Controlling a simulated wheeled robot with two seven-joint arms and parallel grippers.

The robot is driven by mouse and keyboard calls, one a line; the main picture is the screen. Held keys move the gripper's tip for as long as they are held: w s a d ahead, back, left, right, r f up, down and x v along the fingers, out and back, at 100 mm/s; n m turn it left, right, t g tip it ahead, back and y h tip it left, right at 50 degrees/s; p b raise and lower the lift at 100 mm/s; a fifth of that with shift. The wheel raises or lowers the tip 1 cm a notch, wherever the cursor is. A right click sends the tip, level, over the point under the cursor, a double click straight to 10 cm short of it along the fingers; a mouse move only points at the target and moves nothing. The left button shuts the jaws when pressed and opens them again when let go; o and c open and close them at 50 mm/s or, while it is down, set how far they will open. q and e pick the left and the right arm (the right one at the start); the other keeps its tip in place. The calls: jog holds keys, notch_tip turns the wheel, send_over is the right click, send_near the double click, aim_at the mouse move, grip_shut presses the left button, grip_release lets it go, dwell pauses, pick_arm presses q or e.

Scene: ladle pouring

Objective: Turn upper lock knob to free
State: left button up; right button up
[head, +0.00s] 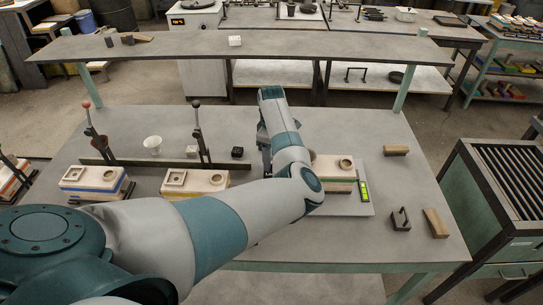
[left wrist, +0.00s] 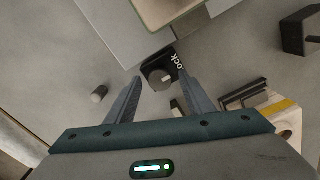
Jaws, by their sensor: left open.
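In the left wrist view a dark round lock knob (left wrist: 156,80) with a pale mark sits beside a black plate lettered "LOCK" (left wrist: 180,62). My left gripper (left wrist: 160,75) is open, its two fingertips on either side of the knob; I cannot tell whether they touch it. A smaller grey knob-like cylinder (left wrist: 98,94) stands to the left, outside the fingers. Whether the knob in the jaws is the upper one is not clear. In the head view my left arm reaches over the table and hides the knob, and mostly its own gripper. My right gripper is not in view.
A shelf (head: 300,46) crosses behind. A slatted unit (head: 505,165) stands at right.

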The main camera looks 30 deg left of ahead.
pick_arm(q)
jog(key=shift+c, duration=0.6)
jog(key=c, duration=0.9)
jog(key=shift+n, duration=0.4)
jog(key=n, duration=0.3)
jog(key=shift+n, duration=0.3)
jog(key=n+b, duration=0.1)
jog(key=n, duration=0.3)
jog(key=n+b, duration=0.1)
jog(key=n, duration=0.4)
jog(key=shift+n+b, duration=0.7)
jog(key=shift+n, duration=1.6)
